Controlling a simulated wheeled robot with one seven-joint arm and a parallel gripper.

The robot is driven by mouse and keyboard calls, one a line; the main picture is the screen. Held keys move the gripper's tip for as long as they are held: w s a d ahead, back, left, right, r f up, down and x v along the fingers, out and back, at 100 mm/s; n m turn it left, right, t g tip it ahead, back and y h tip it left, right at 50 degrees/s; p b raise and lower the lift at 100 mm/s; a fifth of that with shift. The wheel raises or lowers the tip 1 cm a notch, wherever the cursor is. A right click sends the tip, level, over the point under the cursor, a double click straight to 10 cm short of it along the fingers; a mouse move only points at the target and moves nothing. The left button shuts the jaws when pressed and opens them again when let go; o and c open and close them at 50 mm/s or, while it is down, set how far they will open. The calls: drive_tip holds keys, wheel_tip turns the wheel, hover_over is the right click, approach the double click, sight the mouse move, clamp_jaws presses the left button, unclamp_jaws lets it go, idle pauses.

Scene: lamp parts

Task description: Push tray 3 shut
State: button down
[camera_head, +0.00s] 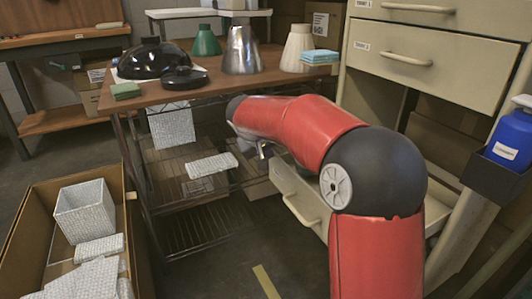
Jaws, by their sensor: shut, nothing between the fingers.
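A cream cabinet on the right has several drawers with pale label strips; I cannot read the numbers. The low drawer (298,204) stands pulled out, with its handle on the front, and my arm hides much of it. I cannot tell for certain that it is tray 3. The upper drawer (425,62) has its front panel facing me, with a dark gap beneath it. My gripper (263,151) is small and partly hidden by my red arm. It is shut and empty, just above and left of the low drawer's back corner. I cannot tell whether it touches it.
A wooden table (215,88) holds lamp shades, a dark dome and sponges. Under it are wire racks (200,225) with a white patterned box. An open carton (130,245) stands at lower left. A blue bottle (511,138) sits in a holder at right.

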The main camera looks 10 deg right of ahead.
drive_tip(key=w+d+p, duration=0.2)
drive_tip(key=d+p, duration=0.1)
drive_tip(key=d, duration=0.5)
drive_tip(key=w+d+p, duration=0.3)
drive_tip(key=d, duration=0.5)
drive_tip(key=w+d+p, duration=0.2)
drive_tip(key=d+p, duration=0.1)
drive_tip(key=d, duration=0.5)
drive_tip(key=shift+w+d, duration=0.15)
drive_tip(key=shift+w, duration=0.25)
drive_tip(key=shift+r, duration=0.1)
